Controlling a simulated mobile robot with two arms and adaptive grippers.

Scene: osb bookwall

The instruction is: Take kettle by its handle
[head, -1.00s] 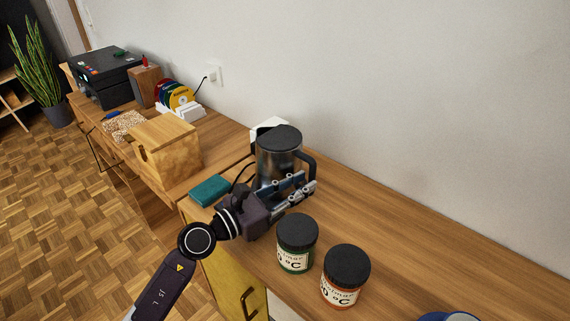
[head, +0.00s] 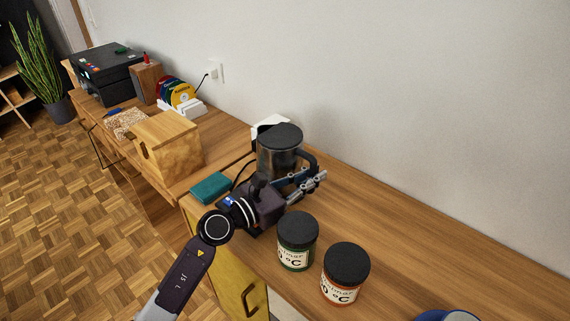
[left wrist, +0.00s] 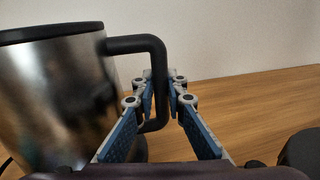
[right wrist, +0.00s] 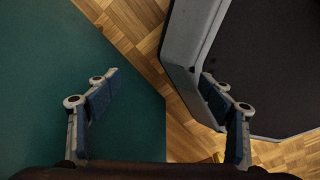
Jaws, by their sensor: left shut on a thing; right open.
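The kettle (head: 277,150) is a steel body with a black lid and a black handle on its right side. It stands upright on the wooden counter near the wall. My left gripper (head: 308,183) is at the handle's side of the kettle. In the left wrist view the kettle (left wrist: 55,95) fills the left side, and its handle (left wrist: 158,75) runs down between the fingers of my left gripper (left wrist: 160,98), which is shut on it. My right gripper (right wrist: 160,95) shows only in the right wrist view, open and empty.
Two dark-lidded jars, a green one (head: 297,242) and an orange one (head: 345,275), stand in front of the kettle. A teal box (head: 211,187) lies left of it, and a wooden box (head: 167,147) stands farther left. The counter to the right (head: 430,235) is mostly clear.

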